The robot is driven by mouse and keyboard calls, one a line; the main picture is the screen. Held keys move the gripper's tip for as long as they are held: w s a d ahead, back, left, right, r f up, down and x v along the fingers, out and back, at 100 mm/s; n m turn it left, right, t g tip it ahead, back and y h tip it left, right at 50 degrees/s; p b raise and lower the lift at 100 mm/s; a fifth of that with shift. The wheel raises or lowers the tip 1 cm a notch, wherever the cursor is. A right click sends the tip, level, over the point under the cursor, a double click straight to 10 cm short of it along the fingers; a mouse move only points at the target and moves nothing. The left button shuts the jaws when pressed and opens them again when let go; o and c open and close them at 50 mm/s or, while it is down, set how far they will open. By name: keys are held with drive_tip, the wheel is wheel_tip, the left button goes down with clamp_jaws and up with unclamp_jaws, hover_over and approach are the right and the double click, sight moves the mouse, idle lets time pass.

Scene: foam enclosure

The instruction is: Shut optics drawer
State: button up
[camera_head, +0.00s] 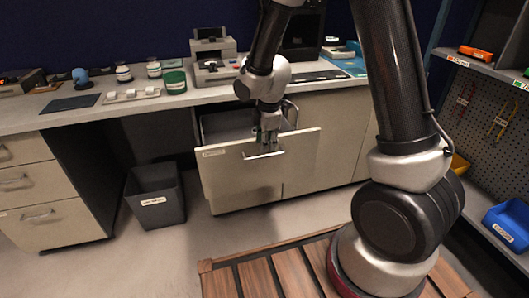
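A wide cream drawer (229,180) under the counter is pulled out. Its front panel stands forward, and part of its grey inside shows behind the top edge. A small label sits at the panel's upper left, too small to read. A metal bar handle (264,155) is near the top middle of the panel. My gripper (269,142) points down at the drawer's top edge, just above the handle. I cannot tell whether it touches the panel or the handle, or how far its fingers are apart. My wrist hides part of the drawer's inside.
A grey bin (155,196) stands on the floor left of the drawer. A cream drawer cabinet (42,190) is at far left. The counter (110,108) holds a microscope-like device (213,60), jars and a green tub (175,82). A wooden pallet (240,279) lies in front.

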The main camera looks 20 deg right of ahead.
sight(266, 156)
drive_tip(key=f, duration=0.3)
drive_tip(key=w+f, duration=0.1)
drive_tip(key=f, duration=0.1)
drive_tip(key=shift+d, duration=0.1)
clamp_jaws()
